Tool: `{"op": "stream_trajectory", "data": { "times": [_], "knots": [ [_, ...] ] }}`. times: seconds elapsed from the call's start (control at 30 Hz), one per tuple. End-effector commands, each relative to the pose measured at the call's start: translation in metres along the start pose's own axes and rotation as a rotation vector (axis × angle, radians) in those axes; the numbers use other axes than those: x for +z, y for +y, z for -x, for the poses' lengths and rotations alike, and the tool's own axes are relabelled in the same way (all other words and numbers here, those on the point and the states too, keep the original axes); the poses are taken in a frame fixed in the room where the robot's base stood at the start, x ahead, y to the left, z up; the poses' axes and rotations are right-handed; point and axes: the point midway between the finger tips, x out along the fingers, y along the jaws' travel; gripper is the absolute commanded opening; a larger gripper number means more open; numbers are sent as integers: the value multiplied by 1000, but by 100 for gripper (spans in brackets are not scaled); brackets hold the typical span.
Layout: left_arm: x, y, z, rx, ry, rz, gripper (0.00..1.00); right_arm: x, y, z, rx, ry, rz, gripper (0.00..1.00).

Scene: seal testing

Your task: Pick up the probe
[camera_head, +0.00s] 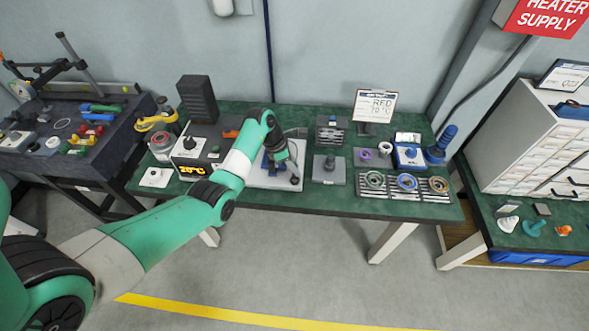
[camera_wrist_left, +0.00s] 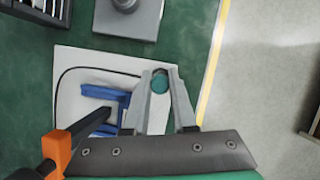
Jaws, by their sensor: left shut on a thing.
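My left gripper (camera_head: 292,178) is low over the white board (camera_head: 258,180) on the green bench. In the left wrist view the left gripper (camera_wrist_left: 160,88) has its two grey fingers closed around a round teal end, which I take to be the probe (camera_wrist_left: 159,83). The rest of the probe is hidden by the fingers. A blue holder (camera_wrist_left: 104,93) stands on the board just left of the fingers, and it also shows in the head view (camera_head: 267,163). My right gripper is not in view.
A grey block with a knob (camera_head: 329,168) stands right of the board. A rack of rings (camera_head: 405,189) and a blue device (camera_head: 409,156) are farther right.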

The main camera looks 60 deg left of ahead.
Motion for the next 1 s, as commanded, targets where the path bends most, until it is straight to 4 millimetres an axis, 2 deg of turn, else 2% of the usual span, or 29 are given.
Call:
{"op": "stream_trajectory", "data": {
  "times": [0.03, 0.23, 0.4, 0.5, 0.7, 1.0],
  "knots": [
    [1, -7, 16, 0, 0, -1, 0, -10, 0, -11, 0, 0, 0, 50],
    [-2, -41, 71, 1, 1, -1, 0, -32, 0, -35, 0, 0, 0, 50],
    [-20, -77, 92, -4, 3, 1, 0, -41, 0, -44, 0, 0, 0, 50],
    [-27, -95, 110, -4, 4, 3, 0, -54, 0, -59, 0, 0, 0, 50],
    [-36, -111, 118, -4, 3, 2, 0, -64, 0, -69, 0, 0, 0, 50],
    [-37, -112, 116, -3, 2, 1, 0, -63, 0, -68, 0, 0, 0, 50]
  ]
}}
